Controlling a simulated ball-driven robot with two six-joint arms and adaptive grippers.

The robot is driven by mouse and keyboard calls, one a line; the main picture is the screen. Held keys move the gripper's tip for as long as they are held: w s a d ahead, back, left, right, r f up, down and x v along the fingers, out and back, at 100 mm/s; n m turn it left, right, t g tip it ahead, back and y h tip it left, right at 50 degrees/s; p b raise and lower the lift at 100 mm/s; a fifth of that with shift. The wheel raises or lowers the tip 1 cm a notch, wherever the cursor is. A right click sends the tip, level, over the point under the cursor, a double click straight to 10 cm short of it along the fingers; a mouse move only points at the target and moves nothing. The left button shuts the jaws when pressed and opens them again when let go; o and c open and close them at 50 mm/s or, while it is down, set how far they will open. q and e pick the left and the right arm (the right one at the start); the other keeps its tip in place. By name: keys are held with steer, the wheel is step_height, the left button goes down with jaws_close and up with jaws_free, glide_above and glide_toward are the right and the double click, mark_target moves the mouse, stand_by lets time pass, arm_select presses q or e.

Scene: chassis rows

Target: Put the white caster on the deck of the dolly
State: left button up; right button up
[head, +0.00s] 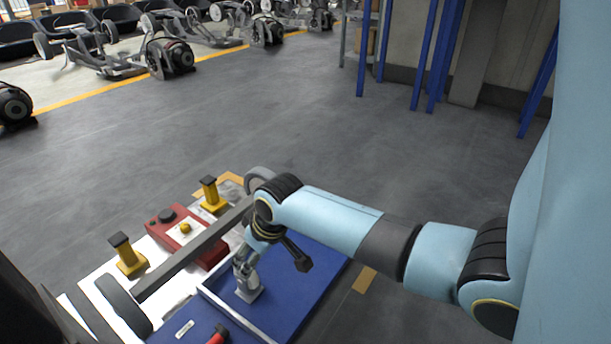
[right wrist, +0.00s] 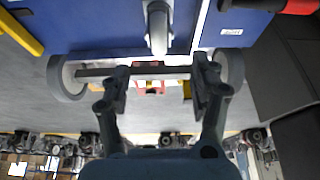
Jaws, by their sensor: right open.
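A pale caster (head: 249,292), whitish grey, stands upright on a blue deck (head: 308,274), which I take to be the dolly's. My right gripper (head: 243,268) is just above the caster and hides part of it. In the right wrist view the caster (right wrist: 158,28) shows between the lines of the two spread fingers, against the blue surface. My right gripper (right wrist: 163,88) is open there, with nothing clamped between its fingers. I cannot tell whether a finger touches the caster. My left gripper is not in view.
A grey bar (head: 195,250) with a wheel at each end runs along the deck's left side. Beyond it are a red box (head: 165,220) and yellow posts (head: 130,258). A red-and-black tool (head: 217,336) lies in front. Open floor (head: 300,120) lies beyond.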

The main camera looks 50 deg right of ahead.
steer(key=s+a+r, duration=0.1)
steer(key=s+r, duration=0.3)
steer(key=s, duration=0.4)
steer(key=s+a+r, duration=0.2)
steer(key=s+r, duration=0.3)
steer(key=s, duration=0.3)
steer(key=s+a+r+g, duration=0.1)
steer(key=s+r, duration=0.3)
steer(key=s, duration=0.4)
steer(key=shift+a+r, duration=0.25)
steer(key=shift+a, duration=0.3)
steer(key=shift+s, duration=0.1)
